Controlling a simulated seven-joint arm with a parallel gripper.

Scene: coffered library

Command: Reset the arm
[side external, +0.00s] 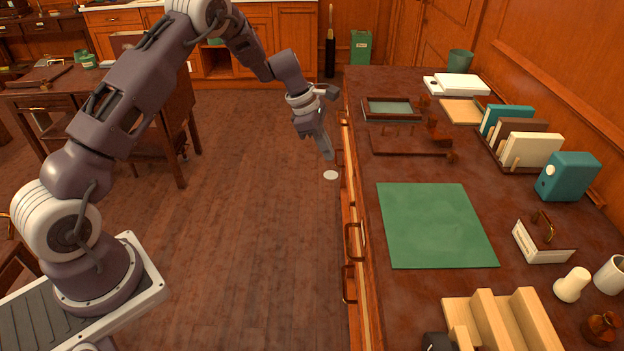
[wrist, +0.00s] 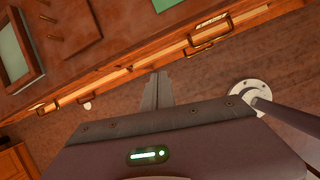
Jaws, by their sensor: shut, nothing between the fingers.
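My gripper (side external: 328,153) hangs from my arm in front of the desk, at the left edge of its top in the side view. Its fingers point down and slightly right, shut together with nothing between them. In the wrist view the closed fingers (wrist: 157,90) show against the floor, just short of the drawer fronts (wrist: 120,78). A small white disc (side external: 331,175) shows just below the fingertips in the side view; I cannot tell whether it lies on the floor.
The desk (side external: 365,165) carries a green mat (side external: 435,225), a framed tray (side external: 391,108), a book rack with books (side external: 530,145), a teal box (side external: 567,176) and a stepped wooden block (side external: 500,320). Drawer handles (side external: 352,240) jut from its front. The floor (side external: 250,240) left of it is clear.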

